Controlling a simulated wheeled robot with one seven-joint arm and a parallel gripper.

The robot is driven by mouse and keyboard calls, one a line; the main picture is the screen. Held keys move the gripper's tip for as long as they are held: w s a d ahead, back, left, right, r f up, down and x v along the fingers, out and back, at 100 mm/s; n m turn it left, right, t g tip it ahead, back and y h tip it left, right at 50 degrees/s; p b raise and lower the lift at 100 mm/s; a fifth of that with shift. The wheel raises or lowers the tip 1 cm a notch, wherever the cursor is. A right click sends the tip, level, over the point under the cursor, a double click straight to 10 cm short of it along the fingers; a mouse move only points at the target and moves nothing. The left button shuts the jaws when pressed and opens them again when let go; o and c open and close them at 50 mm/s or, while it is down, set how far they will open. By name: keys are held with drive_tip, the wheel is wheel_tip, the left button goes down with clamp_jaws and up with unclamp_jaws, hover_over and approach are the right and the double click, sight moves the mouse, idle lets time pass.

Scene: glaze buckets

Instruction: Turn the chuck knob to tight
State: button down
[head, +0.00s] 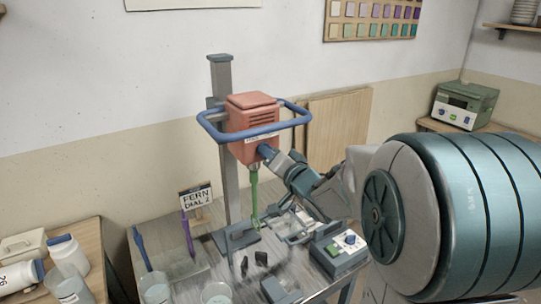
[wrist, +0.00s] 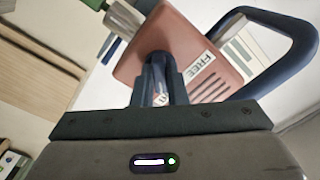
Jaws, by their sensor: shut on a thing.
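The red mixer head (head: 252,113) is mounted on a grey column, with a blue rail around it. The blue chuck knob (head: 264,150) is on its front face. My gripper (head: 270,154) is shut on this knob. In the wrist view the fingers (wrist: 160,86) close around the knob (wrist: 157,62), hiding most of it. A "FREE" label (wrist: 199,62) shows beside it; a pale mark between the fingers is too hidden to read. The grey chuck (wrist: 124,18) holds a green paddle (head: 254,195), hanging down in the head view.
The blue rail (head: 215,132) curves close around the head. A "FERN DIAL 2" sign (head: 197,198) and purple and blue paddles stand left of the column. A control box (head: 338,254) with a dial sits on the bench at right. Cups and jars stand at front left.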

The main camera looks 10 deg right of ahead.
drive_tip(key=c, duration=1.4)
unclamp_jaws()
drive_tip(key=shift+c, duration=0.2)
drive_tip(key=shift+s, duration=0.1)
drive_tip(key=b+v, duration=0.3)
drive_tip(key=v, duration=1)
drive_tip(key=shift+s, duration=0.3)
drive_tip(key=shift+d, duration=0.15)
